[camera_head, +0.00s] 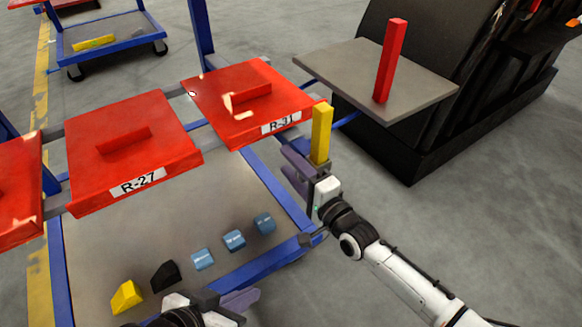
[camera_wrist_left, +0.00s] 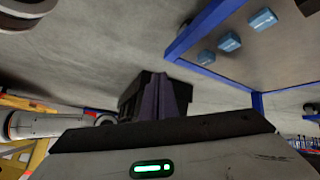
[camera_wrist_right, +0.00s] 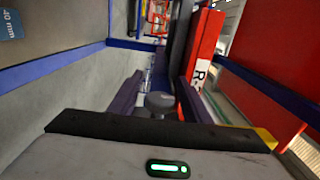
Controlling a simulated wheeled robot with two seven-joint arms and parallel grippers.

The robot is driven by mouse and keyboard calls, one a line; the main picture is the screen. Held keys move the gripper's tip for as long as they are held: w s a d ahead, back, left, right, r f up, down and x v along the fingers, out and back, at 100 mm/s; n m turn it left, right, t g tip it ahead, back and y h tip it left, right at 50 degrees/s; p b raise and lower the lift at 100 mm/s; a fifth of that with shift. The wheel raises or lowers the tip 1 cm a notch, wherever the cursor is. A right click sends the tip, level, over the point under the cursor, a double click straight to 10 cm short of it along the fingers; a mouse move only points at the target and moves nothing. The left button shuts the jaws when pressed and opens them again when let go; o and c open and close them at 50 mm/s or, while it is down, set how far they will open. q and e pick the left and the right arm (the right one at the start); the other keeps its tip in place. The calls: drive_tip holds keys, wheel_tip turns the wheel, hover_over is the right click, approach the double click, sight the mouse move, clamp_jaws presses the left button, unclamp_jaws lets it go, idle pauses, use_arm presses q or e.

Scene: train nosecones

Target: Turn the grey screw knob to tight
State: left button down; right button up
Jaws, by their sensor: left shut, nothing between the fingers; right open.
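The grey screw knob (camera_wrist_right: 160,101) shows in the right wrist view, low between the two purple fingers of my right gripper (camera_wrist_right: 156,92). The fingers are apart, with a gap visible around the knob; I cannot tell whether either touches it. In the head view my right gripper (camera_head: 298,168) is at the trolley's right corner, beside a yellow upright block (camera_head: 321,133), and the knob cannot be made out there. My left gripper (camera_head: 238,300) is low in the head view, near the front edge of the trolley. Its fingers (camera_wrist_left: 165,97) are shut and empty.
Red panels R-27 (camera_head: 128,150) and R-31 (camera_head: 246,104) sit on the blue trolley frame (camera_head: 262,267). Blue blocks (camera_head: 234,240), a black block (camera_head: 165,276) and a yellow block (camera_head: 127,296) lie on its lower shelf. A grey plate (camera_head: 345,62) with a red post (camera_head: 390,60) is at right.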

drive_tip(key=c, duration=1)
drive_tip(key=shift+f+b, duration=0.15)
drive_tip(key=shift+b, duration=0.35)
use_arm(q)
drive_tip(key=shift+w+d+r+t+h+b, duration=0.2)
drive_tip(key=shift+d+r+t+h+b, duration=0.35)
drive_tip(key=shift+r+b, duration=0.5)
drive_tip(key=shift+w+d+r+t+h+b, duration=0.2)
drive_tip(key=shift+d+r+t+h+b, duration=0.15)
drive_tip(key=shift+d+r+h+b, duration=0.55)
use_arm(e)
drive_tip(key=shift+s+d+r+t+y, duration=0.1)
drive_tip(key=shift+r+t+y, duration=0.3)
drive_tip(key=shift+t+y, duration=0.4)
drive_tip(key=shift+s+d+r+t+y, duration=0.1)
drive_tip(key=shift+r+t+y, duration=0.3)
drive_tip(key=shift+t, duration=0.6)
drive_tip(key=shift+s+r+t+y, duration=0.1)
drive_tip(key=shift+r+t+y, duration=0.25)
drive_tip(key=shift+t+y, duration=0.45)
use_arm(q)
drive_tip(key=shift+a+y, duration=0.1)
drive_tip(key=shift+y, duration=0.15)
use_arm(e)
drive_tip(key=o, duration=1)
drive_tip(key=shift+r, duration=0.1)
